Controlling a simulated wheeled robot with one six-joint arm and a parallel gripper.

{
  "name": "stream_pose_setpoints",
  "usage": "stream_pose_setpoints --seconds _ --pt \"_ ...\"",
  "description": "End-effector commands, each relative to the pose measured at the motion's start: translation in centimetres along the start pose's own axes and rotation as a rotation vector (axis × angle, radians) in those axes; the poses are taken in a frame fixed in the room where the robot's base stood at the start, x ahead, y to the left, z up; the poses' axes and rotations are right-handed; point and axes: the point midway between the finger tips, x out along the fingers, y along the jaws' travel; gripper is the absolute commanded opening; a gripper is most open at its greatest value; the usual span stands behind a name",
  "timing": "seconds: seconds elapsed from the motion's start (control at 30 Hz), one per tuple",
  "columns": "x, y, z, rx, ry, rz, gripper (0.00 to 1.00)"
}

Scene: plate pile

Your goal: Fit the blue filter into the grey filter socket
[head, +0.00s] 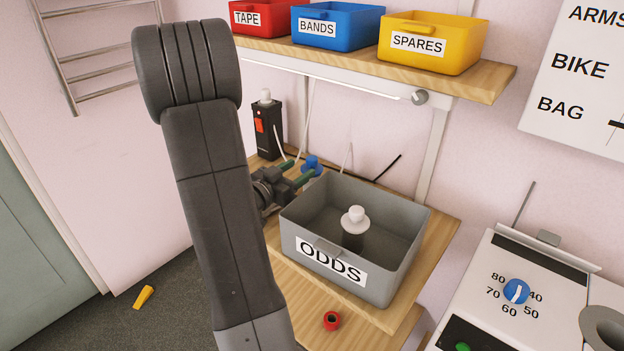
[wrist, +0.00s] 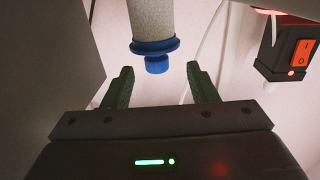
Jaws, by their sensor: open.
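The blue filter (head: 312,163) shows behind the grey bin in the head view, as a blue collar with a knob. In the wrist view the blue collar and knob (wrist: 156,55) are at the end of a pale grey cylinder; I cannot tell whether that cylinder is the filter's body or something else. My gripper (head: 296,173) is open beside the filter. In the wrist view its dark green fingers (wrist: 157,82) stand apart on either side of the knob, with clear gaps and no contact visible. I cannot make out the grey filter socket with certainty.
The grey ODDS bin (head: 297,222) stands right of my gripper, holding a dark cylinder with a white top (head: 354,219). A black switch box (head: 267,130) stands behind. A shelf (head: 450,75) with bins hangs above.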

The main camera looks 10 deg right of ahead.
Motion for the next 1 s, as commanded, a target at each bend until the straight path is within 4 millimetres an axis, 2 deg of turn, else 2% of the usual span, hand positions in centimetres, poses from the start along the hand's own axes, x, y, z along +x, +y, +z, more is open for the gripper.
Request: stream_pose_setpoints --seconds 0.17,0.5,0.77,0.8,1.0 --pt "1.0 0.1 0.0 -0.001 0.001 0.001 0.53" --pt "5.4 0.5 0.0 0.0 0.001 0.002 0.53" --pt "5.7 0.4 0.0 -0.001 0.0 -0.001 0.53" --pt "5.7 0.4 0.0 -0.001 0.0 -0.001 0.51" --pt "5.7 0.4 0.0 -0.001 0.0 0.0 0.12"
